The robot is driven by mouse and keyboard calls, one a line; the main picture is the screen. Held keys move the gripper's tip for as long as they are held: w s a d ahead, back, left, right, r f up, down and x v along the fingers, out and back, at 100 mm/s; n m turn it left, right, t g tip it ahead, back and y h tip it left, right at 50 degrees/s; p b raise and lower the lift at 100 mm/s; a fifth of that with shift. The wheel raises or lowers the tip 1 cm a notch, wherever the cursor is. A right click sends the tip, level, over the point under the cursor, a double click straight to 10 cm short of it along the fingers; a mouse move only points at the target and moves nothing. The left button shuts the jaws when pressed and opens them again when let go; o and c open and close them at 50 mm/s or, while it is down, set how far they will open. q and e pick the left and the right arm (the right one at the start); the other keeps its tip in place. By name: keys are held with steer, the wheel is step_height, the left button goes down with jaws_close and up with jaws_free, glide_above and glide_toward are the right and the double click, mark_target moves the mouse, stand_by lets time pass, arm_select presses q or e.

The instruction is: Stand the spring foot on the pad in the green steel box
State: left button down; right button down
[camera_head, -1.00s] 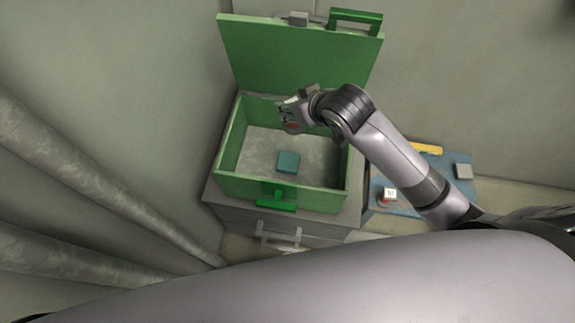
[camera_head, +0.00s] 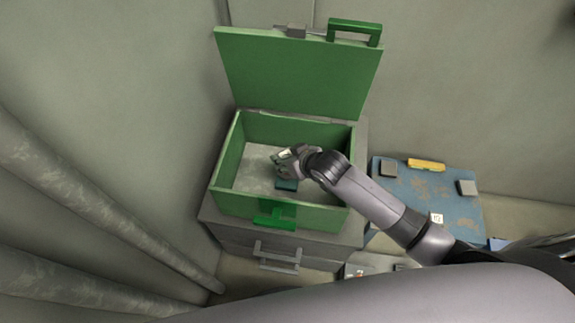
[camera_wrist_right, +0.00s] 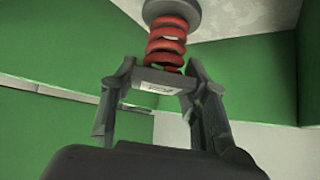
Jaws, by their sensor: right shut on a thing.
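The green steel box (camera_head: 328,219) stands open, its lid (camera_head: 298,75) raised at the back. The teal pad (camera_head: 286,186) lies on the box floor, partly covered by my right gripper. My right gripper (camera_head: 284,164) is inside the box outline, just above the pad in the picture. In the wrist view it (camera_wrist_right: 160,78) is shut on the spring foot, which has a red coil (camera_wrist_right: 167,46), a grey round end and a grey labelled block between the fingers. In the head view the foot is mostly hidden, and I cannot tell whether it touches the pad. My left gripper is out of view.
The box stands on a grey drawer unit (camera_head: 240,234) with a light handle (camera_head: 276,258). A worn blue surface (camera_head: 425,190) to the right bears a yellow item (camera_head: 426,165), grey blocks (camera_head: 467,187) and a white labelled piece (camera_head: 436,218). The left part of the box floor is clear.

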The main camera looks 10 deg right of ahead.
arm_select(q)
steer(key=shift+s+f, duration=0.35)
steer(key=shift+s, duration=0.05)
arm_select(e)
steer(key=shift+f, duration=2)
steer(key=shift+f+b, duration=0.15)
steer(key=shift+b, duration=0.15)
steer(key=c, duration=0.9)
jaws_free()
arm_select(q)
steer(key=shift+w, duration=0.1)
